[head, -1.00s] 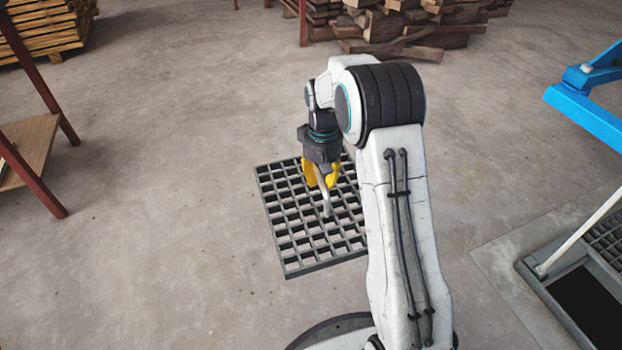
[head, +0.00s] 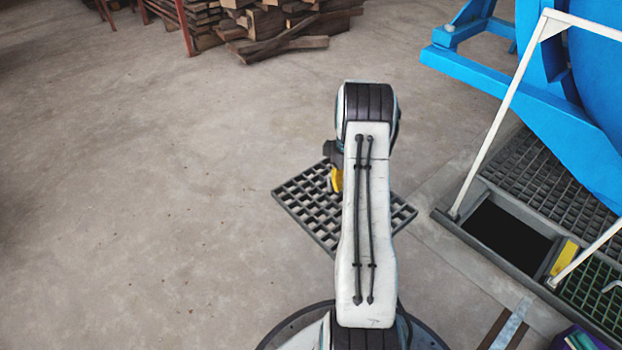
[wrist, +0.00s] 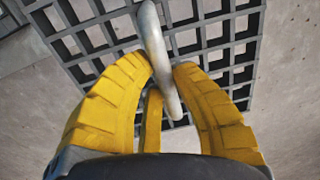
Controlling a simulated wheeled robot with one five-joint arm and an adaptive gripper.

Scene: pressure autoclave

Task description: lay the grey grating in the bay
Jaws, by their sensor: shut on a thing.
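The grey grating (head: 300,206) is a square lattice in front of me, partly hidden behind my arm. My gripper (head: 336,180) is over it, with one yellow finger showing in the head view. In the wrist view my gripper (wrist: 165,70) is shut on the grating's pale upright handle (wrist: 153,35), with the lattice (wrist: 215,32) below the fingers. The grating looks held near floor height; the exact gap cannot be told. The bay (head: 505,235) is a dark rectangular opening to the right, apart from the grating.
White rails (head: 505,105) stand around the bay. Dark floor grating (head: 545,165) lies behind it, and a yellow strip (head: 564,257) at its right. A large blue machine (head: 540,90) rises at upper right. A wood pile (head: 275,25) is far back. The left floor is clear.

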